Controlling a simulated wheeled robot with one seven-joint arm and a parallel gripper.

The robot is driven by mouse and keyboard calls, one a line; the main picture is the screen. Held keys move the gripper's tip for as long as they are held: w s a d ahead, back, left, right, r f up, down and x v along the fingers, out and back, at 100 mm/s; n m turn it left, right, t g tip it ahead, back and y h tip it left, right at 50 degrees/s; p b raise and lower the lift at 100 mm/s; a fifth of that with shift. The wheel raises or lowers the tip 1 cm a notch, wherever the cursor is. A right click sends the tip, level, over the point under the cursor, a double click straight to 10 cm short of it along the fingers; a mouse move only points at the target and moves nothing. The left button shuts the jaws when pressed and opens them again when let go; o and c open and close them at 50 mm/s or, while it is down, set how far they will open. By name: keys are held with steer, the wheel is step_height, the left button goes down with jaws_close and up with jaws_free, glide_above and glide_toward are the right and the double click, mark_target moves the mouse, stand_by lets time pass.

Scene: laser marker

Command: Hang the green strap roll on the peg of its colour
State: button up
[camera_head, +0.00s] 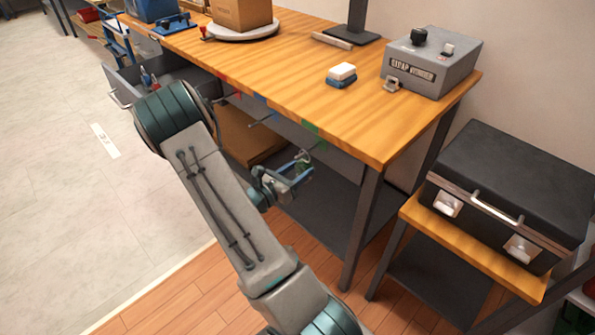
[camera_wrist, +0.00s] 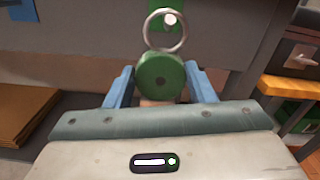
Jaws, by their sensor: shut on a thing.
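The green strap roll (camera_wrist: 160,78) is between the blue fingers of my gripper (camera_wrist: 160,88) in the wrist view, and my gripper is shut on it. A metal ring (camera_wrist: 152,43) stands upright above the roll. The pale peg end (camera_wrist: 170,19) shows inside the ring's outline, in front of a green patch (camera_wrist: 157,8). I cannot tell whether the ring is around the peg or only in front of it. In the head view my gripper (camera_head: 304,166) is just below the green patch (camera_head: 310,127) on the bench's front edge; the roll is hard to make out there.
Red (camera_head: 223,84) and blue (camera_head: 260,99) patches, with thin pegs nearby, are further left along the bench (camera_head: 300,75). A cardboard box (camera_head: 250,140) is under the bench. A bench leg (camera_head: 362,225) and a black case (camera_head: 510,185) on a stand are at right.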

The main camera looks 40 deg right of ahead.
steer(key=o, duration=1.2)
steer(key=shift+a, duration=0.1)
steer(key=a, duration=0.9)
steer(key=s+a, duration=0.1)
steer(key=a, duration=0.3)
steer(key=shift+s+a+f+p, duration=0.1)
steer(key=shift+a+p, duration=0.25)
steer(key=shift+p, duration=0.05)
steer(key=s+a+r+m+g+y+p, duration=0.3)
steer(key=s+r+m+g+y+p, duration=0.45)
steer(key=r+m, duration=0.55)
steer(key=s+a+r+m+t+y+p, duration=0.1)
steer(key=a+r+m+t+y+p, duration=0.1)
steer(key=r, duration=0.4)
steer(key=s+a+r+m+t+y+p, duration=0.2)
steer(key=a+r+m+t+y, duration=0.1)
steer(key=a+r+y, duration=0.2)
steer(key=s+a+r+m+t+y+p, duration=0.1)
steer(key=a+r+m+t+y+p, duration=0.1)
steer(key=r, duration=0.5)
steer(key=shift+s+a+m+t+y+p, duration=0.2)
steer(key=shift+a+m+t+y, duration=0.2)
steer(key=shift+a, duration=0.25)
steer(key=shift+s+a+m+t+y+p, duration=0.15)
steer(key=shift+a+m+t+y, duration=0.15)
steer(key=shift+a+t+y, duration=0.25)
